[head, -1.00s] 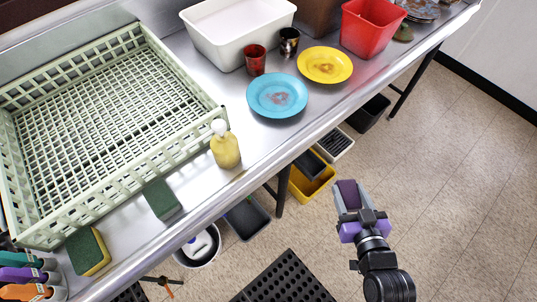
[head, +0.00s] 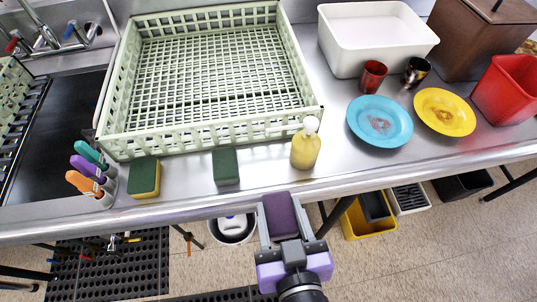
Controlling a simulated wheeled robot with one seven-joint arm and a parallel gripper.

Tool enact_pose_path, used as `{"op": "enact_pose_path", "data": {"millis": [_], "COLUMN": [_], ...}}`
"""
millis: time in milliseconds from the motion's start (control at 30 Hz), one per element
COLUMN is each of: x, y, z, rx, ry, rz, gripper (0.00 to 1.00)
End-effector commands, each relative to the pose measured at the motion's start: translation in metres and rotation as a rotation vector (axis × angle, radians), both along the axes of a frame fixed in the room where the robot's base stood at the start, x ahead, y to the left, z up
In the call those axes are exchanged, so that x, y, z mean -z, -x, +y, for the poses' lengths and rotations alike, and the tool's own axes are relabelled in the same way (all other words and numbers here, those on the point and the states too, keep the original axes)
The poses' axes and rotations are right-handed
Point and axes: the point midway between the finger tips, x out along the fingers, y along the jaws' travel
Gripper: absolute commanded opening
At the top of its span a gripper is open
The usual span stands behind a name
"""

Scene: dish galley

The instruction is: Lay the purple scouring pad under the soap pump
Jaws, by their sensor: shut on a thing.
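My gripper (head: 280,219) is shut on the purple scouring pad (head: 281,214), which sits between its two fingers. It is in front of the counter edge, in the lower middle of the head view. The yellow soap pump (head: 305,149) with a white top stands upright on the steel counter, near the front edge. It is above and slightly right of my gripper in the picture. No pad shows under the pump.
A green scouring pad (head: 226,167) and a yellow-green sponge (head: 144,178) lie left of the pump. A pale green dish rack (head: 210,133) stands behind. A blue plate (head: 360,124), yellow plate (head: 456,99) and white tub (head: 345,56) are to the right.

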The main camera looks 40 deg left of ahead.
Motion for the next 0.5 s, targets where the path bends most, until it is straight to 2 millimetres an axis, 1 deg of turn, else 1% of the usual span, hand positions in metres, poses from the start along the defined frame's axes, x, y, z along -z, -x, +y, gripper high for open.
{"op": "enact_pose_path", "data": {"millis": [33,500], "x": [-0.003,-0.002], "y": [-0.009,-0.079], "z": [0.010,0.092], "rx": [-0.001,0.001], "ry": [-0.002,-0.001], "rz": [-0.004,-0.002], "gripper": [0.12,0.12]}}
